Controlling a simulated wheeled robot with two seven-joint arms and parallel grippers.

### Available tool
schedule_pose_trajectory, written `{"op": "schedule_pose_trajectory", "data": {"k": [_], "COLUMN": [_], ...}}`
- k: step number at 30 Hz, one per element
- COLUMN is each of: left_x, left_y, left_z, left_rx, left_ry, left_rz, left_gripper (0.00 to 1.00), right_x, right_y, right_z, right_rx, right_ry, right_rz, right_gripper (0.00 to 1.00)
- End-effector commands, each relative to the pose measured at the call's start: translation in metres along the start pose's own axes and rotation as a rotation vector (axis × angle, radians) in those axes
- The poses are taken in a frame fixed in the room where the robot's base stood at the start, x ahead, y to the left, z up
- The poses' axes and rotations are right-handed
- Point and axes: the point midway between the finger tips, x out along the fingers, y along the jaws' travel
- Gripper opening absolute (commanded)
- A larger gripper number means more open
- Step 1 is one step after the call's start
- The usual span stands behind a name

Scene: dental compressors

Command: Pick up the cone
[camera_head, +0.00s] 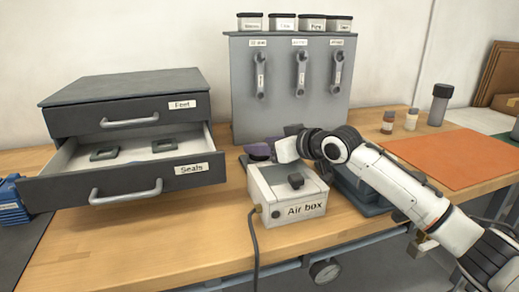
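I cannot pick out a cone for certain in the head view. My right arm (400,187) comes in from the right, and its white and black end (287,150) is just behind the Air box. The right fingers are not clearly visible, so I cannot tell whether they hold anything. A small dark purple object (258,151) shows left of the arm's end, and another dark piece (293,130) shows behind it; their shapes are partly hidden. My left gripper is not in view.
The white Air box (300,207) with a cable stands at the front of the bench. At left, the Seals drawer (125,186) is open with dark seals inside; the Feet drawer (120,115) is shut. A grey panel (245,85) stands behind. An orange mat (455,158) lies right, bare.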

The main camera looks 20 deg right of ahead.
Motion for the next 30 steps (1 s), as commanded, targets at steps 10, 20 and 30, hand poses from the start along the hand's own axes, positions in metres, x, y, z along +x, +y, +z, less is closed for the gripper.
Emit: {"op": "schedule_pose_trajectory", "data": {"k": [10, 20, 30], "left_x": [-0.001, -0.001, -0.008], "left_y": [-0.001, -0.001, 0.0], "left_z": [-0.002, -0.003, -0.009], "left_rx": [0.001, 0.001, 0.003], "left_ry": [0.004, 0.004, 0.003], "left_rz": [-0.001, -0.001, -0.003], "left_gripper": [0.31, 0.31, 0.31], "right_x": [0.0, -0.001, -0.02], "right_y": [0.0, 0.0, -0.001], "right_z": [0.0, -0.002, -0.057], "right_rx": [0.001, 0.0, 0.0], "right_ry": [0.0, 0.002, 0.006], "right_rz": [0.0, 0.0, -0.001], "right_gripper": [0.2, 0.04, 0.04]}}
